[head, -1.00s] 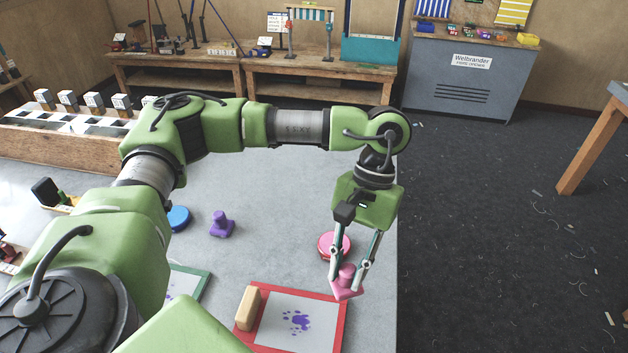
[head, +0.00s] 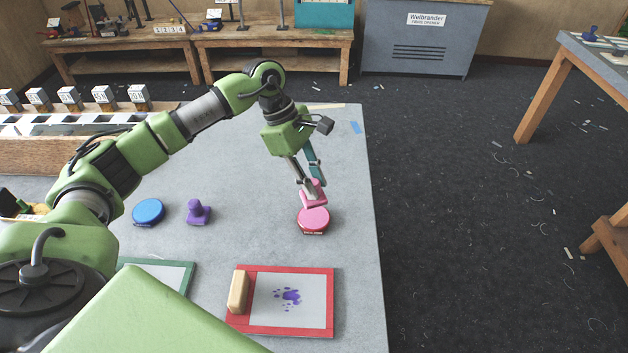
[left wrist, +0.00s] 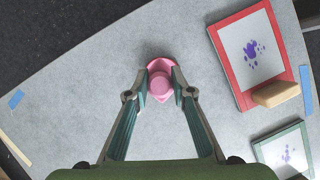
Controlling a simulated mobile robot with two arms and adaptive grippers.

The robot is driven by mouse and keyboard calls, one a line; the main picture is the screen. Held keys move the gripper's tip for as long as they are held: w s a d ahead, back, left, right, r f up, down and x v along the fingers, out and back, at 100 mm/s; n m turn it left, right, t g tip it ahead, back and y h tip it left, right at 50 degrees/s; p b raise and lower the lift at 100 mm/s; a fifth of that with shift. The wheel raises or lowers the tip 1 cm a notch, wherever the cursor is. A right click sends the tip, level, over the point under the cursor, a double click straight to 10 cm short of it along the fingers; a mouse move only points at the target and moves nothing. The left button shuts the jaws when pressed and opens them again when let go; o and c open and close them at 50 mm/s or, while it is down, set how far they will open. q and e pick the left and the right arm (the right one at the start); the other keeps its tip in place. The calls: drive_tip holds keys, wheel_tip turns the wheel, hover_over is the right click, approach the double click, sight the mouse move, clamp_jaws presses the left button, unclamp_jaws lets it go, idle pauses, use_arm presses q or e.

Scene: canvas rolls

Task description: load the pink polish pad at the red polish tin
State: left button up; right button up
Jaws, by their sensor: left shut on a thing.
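My left gripper (head: 312,181) is shut on the pink polish pad (head: 313,198), gripping it by its upper part. The pad is just behind and over the far edge of the red polish tin (head: 313,221), which has a pink top and stands on the grey table. In the left wrist view the pad (left wrist: 160,86) sits between the fingertips and hides part of the tin's top. I cannot tell whether pad and tin touch. My right gripper is not in view.
A red-framed board (head: 310,328) with a purple paw print and a wooden block (head: 238,291) lies in front. A blue tin (head: 149,212), a purple pad (head: 198,212) and a green-framed board (head: 186,279) are to the left. The table's right edge is close to the tin.

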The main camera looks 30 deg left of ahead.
sight(314, 203)
use_arm(q)
drive_tip(key=shift+d+f+b, duration=0.1)
drive_tip(key=shift+f+b, duration=0.95)
drive_tip(key=shift+f, duration=1.75)
drive_tip(key=shift+f+b, duration=0.5)
drive_tip(key=shift+s, duration=0.1)
drive_tip(key=shift+s+f+b, duration=0.15)
drive_tip(key=shift+f+b, duration=0.1)
drive_tip(key=shift+b, duration=0.1)
idle(0.4)
